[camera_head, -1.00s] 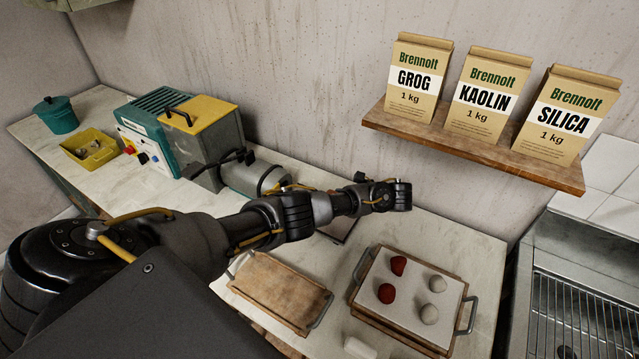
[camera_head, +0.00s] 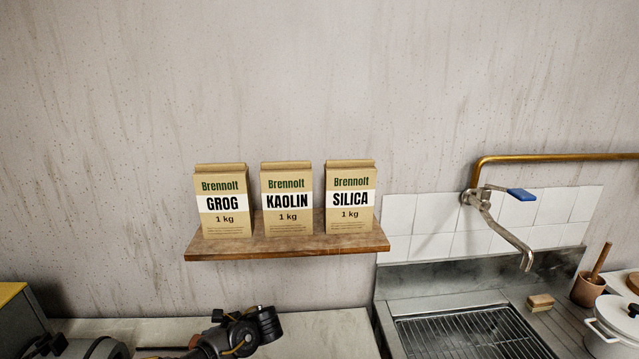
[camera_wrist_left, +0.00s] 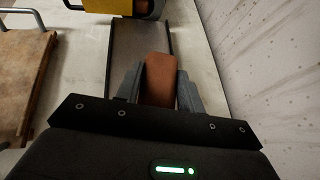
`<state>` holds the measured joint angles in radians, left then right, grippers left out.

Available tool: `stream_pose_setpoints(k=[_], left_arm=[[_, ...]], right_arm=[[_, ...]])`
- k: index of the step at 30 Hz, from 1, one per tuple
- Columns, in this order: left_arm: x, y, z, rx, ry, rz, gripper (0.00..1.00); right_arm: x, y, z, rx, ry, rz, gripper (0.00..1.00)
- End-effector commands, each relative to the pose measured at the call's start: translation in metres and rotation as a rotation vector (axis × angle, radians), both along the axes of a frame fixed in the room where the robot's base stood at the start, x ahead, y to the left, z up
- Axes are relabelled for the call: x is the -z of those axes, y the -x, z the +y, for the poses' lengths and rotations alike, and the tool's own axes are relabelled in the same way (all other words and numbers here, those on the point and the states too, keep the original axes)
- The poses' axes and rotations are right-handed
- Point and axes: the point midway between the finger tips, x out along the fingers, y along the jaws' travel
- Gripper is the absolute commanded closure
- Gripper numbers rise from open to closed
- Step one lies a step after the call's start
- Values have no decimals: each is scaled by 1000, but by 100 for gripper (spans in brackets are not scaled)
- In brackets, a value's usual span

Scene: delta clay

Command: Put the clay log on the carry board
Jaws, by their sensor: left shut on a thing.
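My left gripper (camera_wrist_left: 160,88) is shut on the clay log (camera_wrist_left: 160,68), a reddish-brown block gripped between its two grey fingers in the left wrist view. The log is over a long dark grey tray (camera_wrist_left: 126,48); I cannot tell whether it touches it. A wooden board (camera_wrist_left: 18,75) with a metal handle, which looks like the carry board, lies at the left of that view, apart from the log. In the head view only part of my left arm (camera_head: 240,335) shows at the bottom edge; the log and board are out of that view. My right gripper is not in view.
A yellow part (camera_wrist_left: 105,5) is at the far end of the grey tray. The wall (camera_wrist_left: 270,60) runs close along the right. In the head view, a shelf (camera_head: 290,246) with bags of grog, kaolin and silica hangs above the counter, left of a sink (camera_head: 470,335).

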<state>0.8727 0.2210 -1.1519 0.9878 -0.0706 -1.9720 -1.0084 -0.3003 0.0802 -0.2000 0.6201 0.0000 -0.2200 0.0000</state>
Motion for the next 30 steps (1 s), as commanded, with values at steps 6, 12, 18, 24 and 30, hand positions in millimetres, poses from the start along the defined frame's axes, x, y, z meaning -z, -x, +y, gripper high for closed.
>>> stream_pose_setpoints(k=[6,12,18,24,30], left_arm=[[-39,-29,-49,388,0,-10,94],[-89,-38,-84,781,1,-11,94],[-145,-22,-105,1129,8,-15,94],[-190,8,-113,1345,13,-17,94],[-225,48,-106,1469,4,-16,94]], right_arm=[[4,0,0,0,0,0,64],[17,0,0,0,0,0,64],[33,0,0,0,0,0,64],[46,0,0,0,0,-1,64],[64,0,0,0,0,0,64]])
